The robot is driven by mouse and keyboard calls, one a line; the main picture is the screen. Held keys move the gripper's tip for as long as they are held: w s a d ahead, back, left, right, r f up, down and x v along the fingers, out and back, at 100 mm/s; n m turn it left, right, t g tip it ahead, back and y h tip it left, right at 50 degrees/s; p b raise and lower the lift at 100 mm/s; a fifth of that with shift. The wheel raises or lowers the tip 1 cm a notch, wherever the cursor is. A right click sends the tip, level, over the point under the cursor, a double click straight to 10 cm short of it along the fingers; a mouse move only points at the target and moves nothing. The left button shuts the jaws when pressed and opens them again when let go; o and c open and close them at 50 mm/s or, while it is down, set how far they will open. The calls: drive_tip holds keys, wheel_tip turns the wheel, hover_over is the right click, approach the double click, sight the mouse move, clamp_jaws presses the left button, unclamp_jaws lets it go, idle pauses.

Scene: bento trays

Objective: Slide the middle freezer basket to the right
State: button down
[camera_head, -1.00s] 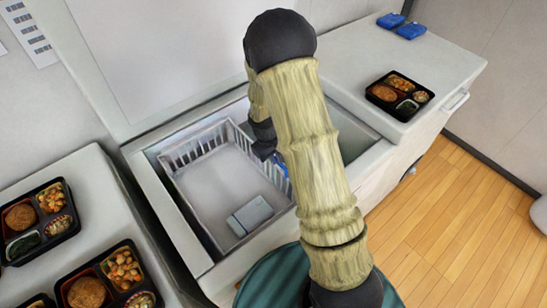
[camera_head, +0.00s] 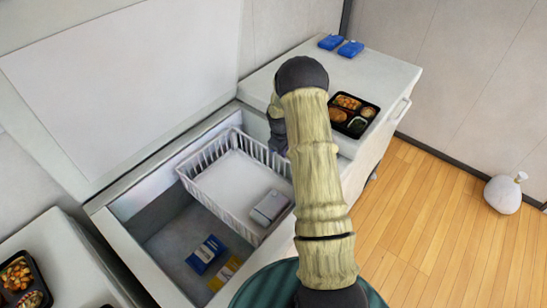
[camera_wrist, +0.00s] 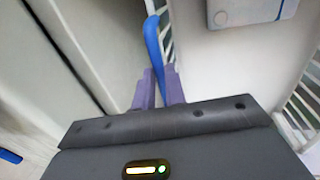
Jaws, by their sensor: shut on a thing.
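The white slatted freezer basket (camera_head: 225,182) sits in the right part of the open chest freezer in the head view. A pale grey box (camera_head: 269,207) lies in it. In the wrist view, my gripper (camera_wrist: 160,88) has its purple fingers shut on the blue handle (camera_wrist: 153,42) at the basket's slatted side (camera_wrist: 168,45). In the head view my arm hides most of the gripper and the basket's right end.
A blue pack (camera_head: 206,254) and a yellow pack (camera_head: 224,274) lie on the freezer floor left of the basket. A bento tray (camera_head: 352,114) and blue blocks (camera_head: 350,49) stand on the right counter. Another bento tray (camera_head: 20,282) is at the left.

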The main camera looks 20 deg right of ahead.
drive_tip(key=shift+w+d, duration=0.5)
drive_tip(key=shift+d, duration=0.4)
drive_tip(key=c, duration=1.5)
unclamp_jaws()
drive_tip(key=shift+o, duration=0.2)
drive_tip(key=shift+r, duration=0.15)
drive_tip(key=s+a+r+b, duration=0.1)
drive_tip(key=a+r, duration=0.2)
drive_tip(key=r, duration=1.3)
drive_tip(key=shift+s+r, duration=0.3)
drive_tip(key=shift+r, duration=0.1)
